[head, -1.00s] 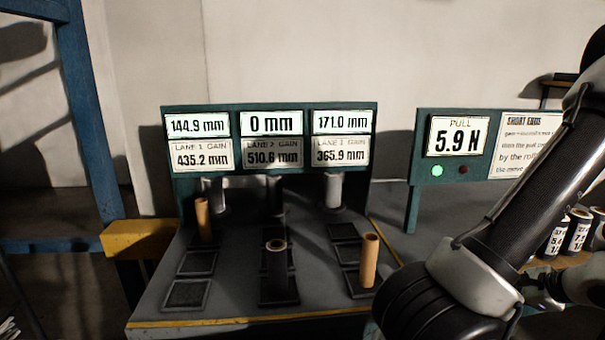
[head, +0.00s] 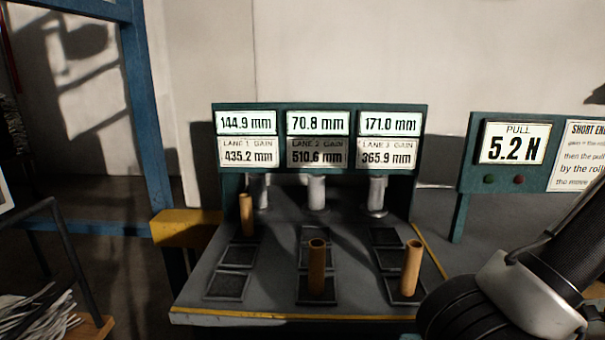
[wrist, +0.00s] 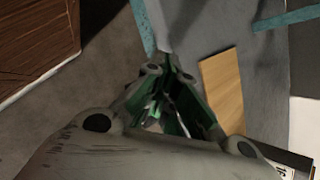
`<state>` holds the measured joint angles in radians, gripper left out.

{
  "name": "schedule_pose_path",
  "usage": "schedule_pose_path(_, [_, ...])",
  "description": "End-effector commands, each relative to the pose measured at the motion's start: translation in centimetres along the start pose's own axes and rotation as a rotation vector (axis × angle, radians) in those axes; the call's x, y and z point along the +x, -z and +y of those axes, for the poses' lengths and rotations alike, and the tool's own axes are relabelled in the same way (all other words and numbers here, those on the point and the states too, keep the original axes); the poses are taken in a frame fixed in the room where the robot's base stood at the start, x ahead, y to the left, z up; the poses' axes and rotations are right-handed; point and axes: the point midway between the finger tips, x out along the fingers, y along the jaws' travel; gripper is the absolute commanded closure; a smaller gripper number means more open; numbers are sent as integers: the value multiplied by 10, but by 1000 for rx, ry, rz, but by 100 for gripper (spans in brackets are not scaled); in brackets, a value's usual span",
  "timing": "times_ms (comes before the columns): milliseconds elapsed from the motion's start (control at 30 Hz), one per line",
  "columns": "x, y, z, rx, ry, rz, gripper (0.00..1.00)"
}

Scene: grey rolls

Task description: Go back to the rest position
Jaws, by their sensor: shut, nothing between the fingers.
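My gripper (wrist: 168,72) shows in the wrist view with its green-lined fingers brought together and nothing held. It is out of sight in the head view, where only my dark arm shows at the lower right. An orange-brown tube (head: 246,215) stands on the back pad at the left. A second tube (head: 316,268) stands on the front middle pad, and a third tube (head: 412,268) on the front right pad. My gripper is apart from all three.
The lane sign (head: 317,165) reads 144.9, 70.8 and 171.0 mm. A pull display (head: 513,142) reads 5.2 N, with both lamps dim. Grey cylinders (head: 316,192) stand behind the pads. A yellow block (head: 185,228) and blue frame (head: 148,120) are left.

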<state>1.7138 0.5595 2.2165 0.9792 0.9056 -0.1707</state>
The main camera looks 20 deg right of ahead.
Motion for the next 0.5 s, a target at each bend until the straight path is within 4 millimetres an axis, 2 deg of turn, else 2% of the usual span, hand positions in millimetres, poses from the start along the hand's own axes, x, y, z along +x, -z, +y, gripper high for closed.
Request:
schedule_pose_path(67, [-14, -22, 13, -91, -94, -12, 100])
schedule_pose_path(167, [-24, -53, 19, -238, -219, -26, 100])
schedule_pose_path(367, [-42, -115, 17, -599, -457, -25, 100])
schedule_pose_path(500, [-55, -164, 12, -927, -614, -2, 100])
